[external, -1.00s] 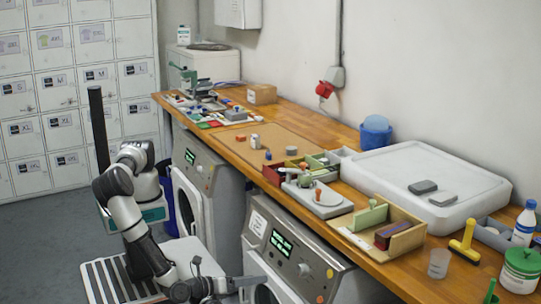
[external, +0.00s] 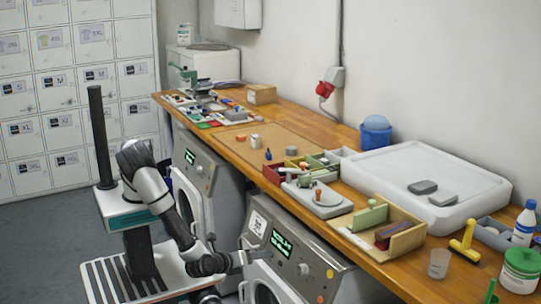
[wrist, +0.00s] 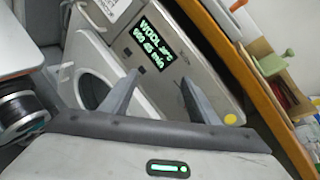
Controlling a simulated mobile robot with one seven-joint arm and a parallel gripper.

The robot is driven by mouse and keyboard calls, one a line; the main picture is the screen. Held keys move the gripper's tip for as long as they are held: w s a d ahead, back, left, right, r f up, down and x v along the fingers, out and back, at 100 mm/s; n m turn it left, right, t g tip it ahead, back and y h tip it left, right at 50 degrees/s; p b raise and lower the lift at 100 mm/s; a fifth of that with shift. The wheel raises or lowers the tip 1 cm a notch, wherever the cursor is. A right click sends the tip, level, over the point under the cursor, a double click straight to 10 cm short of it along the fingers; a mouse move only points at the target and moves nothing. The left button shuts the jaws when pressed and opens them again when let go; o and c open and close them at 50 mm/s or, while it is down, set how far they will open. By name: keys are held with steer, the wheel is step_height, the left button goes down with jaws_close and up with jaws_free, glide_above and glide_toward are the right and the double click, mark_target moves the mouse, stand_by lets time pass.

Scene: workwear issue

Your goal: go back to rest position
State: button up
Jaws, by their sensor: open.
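My gripper (wrist: 162,92) is open and empty, with its two grey fingers apart in the wrist view. Beyond them is the grey front of the nearer washing machine (wrist: 190,62) with its lit green display. In the external view my arm reaches low and to the right from its column, and my gripper (external: 252,258) is in front of that same machine (external: 335,277), below the edge of the wooden counter (external: 228,146). I cannot tell from the external view how close the fingers are to the machine front.
The counter holds several small boxes, a wooden tray (external: 405,243), a large white lid-like tray (external: 420,165), a blue bucket (external: 376,137) and bottles. A second washer (external: 200,165) stands farther back. Lockers (external: 75,90) line the left wall. The floor (external: 40,250) at left is clear.

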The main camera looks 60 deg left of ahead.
steer(key=w+a+r+n+g+y, duration=0.2)
steer(key=w+a+r+n+g, duration=0.15)
steer(key=a, duration=0.45)
steer(key=w+a+r+n+g+y, duration=0.1)
steer(key=w+a+r+n+g, duration=0.15)
steer(key=a+n+g, duration=0.4)
steer(key=s+a+r+n+g+h, duration=0.2)
steer(key=a+r, duration=0.3)
steer(key=a, duration=0.2)
steer(key=s+a+r+n+g+h, duration=0.1)
steer(key=s+a+r+g+h, duration=0.15)
steer(key=a+r, duration=0.35)
steer(key=s+a+r+n+t+h, duration=0.35)
steer(key=a+r+n+t, duration=0.35)
steer(key=a+r+n, duration=0.55)
step_height(320, 180, up, 14)
steer(key=p, duration=1.2)
steer(key=shift+w+a+r+p, duration=0.2)
steer(key=shift+w+a+p, duration=0.1)
steer(key=shift+w+p, duration=0.05)
